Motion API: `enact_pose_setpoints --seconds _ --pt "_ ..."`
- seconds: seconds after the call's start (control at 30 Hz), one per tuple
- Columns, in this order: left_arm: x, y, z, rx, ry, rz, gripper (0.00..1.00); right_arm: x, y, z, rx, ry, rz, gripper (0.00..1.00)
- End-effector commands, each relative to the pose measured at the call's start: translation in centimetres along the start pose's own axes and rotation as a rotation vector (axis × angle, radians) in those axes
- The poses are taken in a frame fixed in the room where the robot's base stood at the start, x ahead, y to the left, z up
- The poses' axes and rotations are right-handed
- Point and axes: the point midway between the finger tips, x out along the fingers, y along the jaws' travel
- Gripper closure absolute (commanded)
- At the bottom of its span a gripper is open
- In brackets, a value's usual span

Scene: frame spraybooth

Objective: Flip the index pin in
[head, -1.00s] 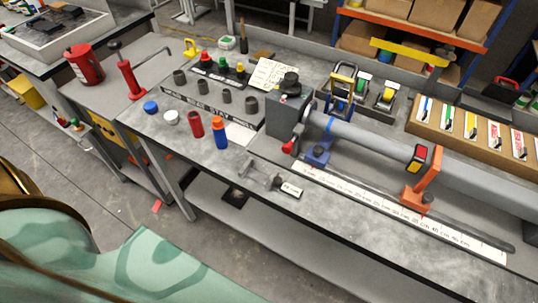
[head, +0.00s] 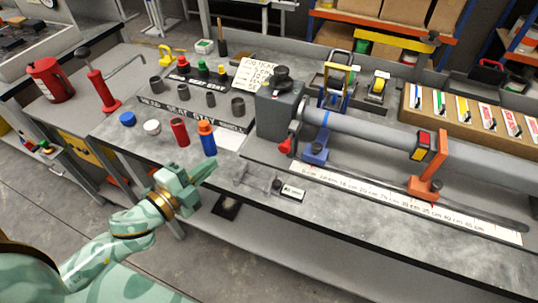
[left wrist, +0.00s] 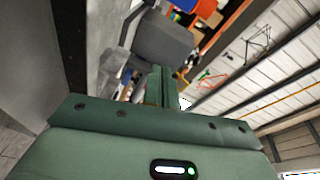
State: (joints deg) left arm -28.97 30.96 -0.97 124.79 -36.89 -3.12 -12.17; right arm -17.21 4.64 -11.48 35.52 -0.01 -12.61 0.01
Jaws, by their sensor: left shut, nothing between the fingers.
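A grey headstock block (head: 280,113) with a black knob on top stands on the bench and carries one end of a long grey tube (head: 375,135). A small red handle (head: 286,147) at its lower front looks like the index pin; its exact seating is too small to tell. My left gripper (head: 210,168) is shut and empty, in front of the bench's front edge, left of and apart from the red handle. Its fingers (left wrist: 160,87) also show in the left wrist view, with a grey block beyond them. My right gripper is not in view.
A small metal fixture (head: 258,181) lies at the front edge. An orange stand (head: 430,168) and a ruler strip (head: 400,205) are to the right. The front right bench is fairly clear.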

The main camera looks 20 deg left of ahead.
Motion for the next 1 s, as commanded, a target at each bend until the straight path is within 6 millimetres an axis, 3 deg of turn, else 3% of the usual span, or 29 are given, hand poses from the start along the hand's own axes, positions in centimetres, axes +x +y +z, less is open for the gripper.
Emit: enact_pose_setpoints --seconds 0.2,0.33,0.77,1.0 --pt "-1.0 -0.9 -3.9 0.187 0.406 0.004 1.0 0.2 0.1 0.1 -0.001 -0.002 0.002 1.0" --pt "-1.9 -0.8 -5.1 0.235 0.54 0.025 1.0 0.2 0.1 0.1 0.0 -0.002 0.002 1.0" --pt "-2.4 -0.6 -5.6 0.251 0.598 0.036 1.0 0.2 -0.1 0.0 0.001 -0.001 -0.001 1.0" --pt "-0.7 -0.5 -6.7 0.252 0.598 0.033 1.0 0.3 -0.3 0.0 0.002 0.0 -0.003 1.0"
